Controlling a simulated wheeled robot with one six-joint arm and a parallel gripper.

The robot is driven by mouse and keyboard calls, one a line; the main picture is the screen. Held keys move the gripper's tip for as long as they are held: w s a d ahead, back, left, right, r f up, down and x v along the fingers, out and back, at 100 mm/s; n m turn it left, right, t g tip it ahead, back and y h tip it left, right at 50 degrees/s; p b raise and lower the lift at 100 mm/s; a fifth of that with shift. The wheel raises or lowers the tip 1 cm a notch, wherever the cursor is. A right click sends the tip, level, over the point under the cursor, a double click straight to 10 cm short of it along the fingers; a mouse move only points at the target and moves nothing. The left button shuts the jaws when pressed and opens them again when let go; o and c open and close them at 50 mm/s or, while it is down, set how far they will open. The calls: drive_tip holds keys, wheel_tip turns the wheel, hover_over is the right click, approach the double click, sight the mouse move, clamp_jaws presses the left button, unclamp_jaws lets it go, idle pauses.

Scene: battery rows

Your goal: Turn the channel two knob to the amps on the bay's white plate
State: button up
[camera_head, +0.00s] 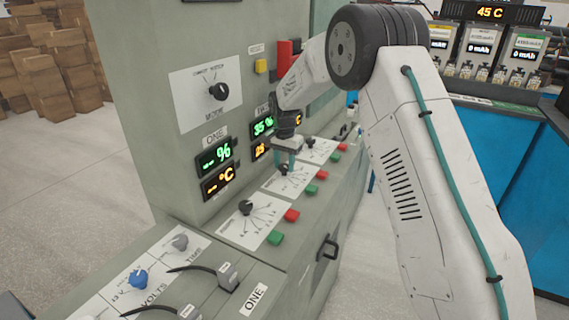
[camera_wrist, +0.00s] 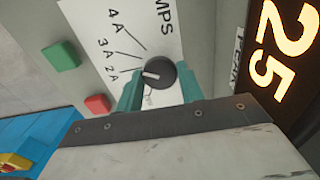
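The channel two knob (camera_wrist: 161,74) is black and round with a white pointer mark. It sits on a white AMPS dial plate (camera_wrist: 95,22) with lines marked 4A, 3A and 2A. Its pointer faces left in the wrist view, roughly toward the 2A line. My gripper (camera_wrist: 161,85) has its two teal fingers on either side of the knob, seemingly touching it. In the head view my gripper (camera_head: 286,162) is over the middle dial, with the knob (camera_head: 284,170) partly hidden. The bays (camera_head: 480,50) stand at the upper right; their white plates are too small to read surely.
The channel one knob (camera_head: 245,207) is nearer, and a third knob (camera_head: 310,142) is farther along. Green (camera_head: 275,238) and red (camera_head: 292,215) buttons sit beside the dials. A mode knob (camera_head: 218,91) and lit displays (camera_head: 215,157) are on the upright panel close by.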

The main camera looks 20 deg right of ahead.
sight(288, 180)
drive_tip(key=o, duration=0.4)
wheel_tip(288, 180, up, 8)
drive_tip(key=shift+f, duration=0.1)
idle(0.5)
drive_tip(key=s+d+r+n, duration=0.1)
drive_tip(key=s+r+n, duration=0.2)
drive_tip(key=s, duration=1.3)
drive_tip(key=s+d+r+n+t, duration=0.1)
drive_tip(key=s+r+n, duration=0.2)
drive_tip(key=s, duration=1.4)
drive_tip(key=s+d+r+n, duration=0.1)
drive_tip(key=s+r+n, duration=0.2)
drive_tip(key=s, duration=1.4)
drive_tip(key=shift+s+d+r, duration=0.1)
drive_tip(key=shift+d+r, duration=0.05)
drive_tip(key=shift+r, duration=0.4)
drive_tip(key=shift+s+d+r, duration=0.1)
drive_tip(key=shift+r, duration=0.4)
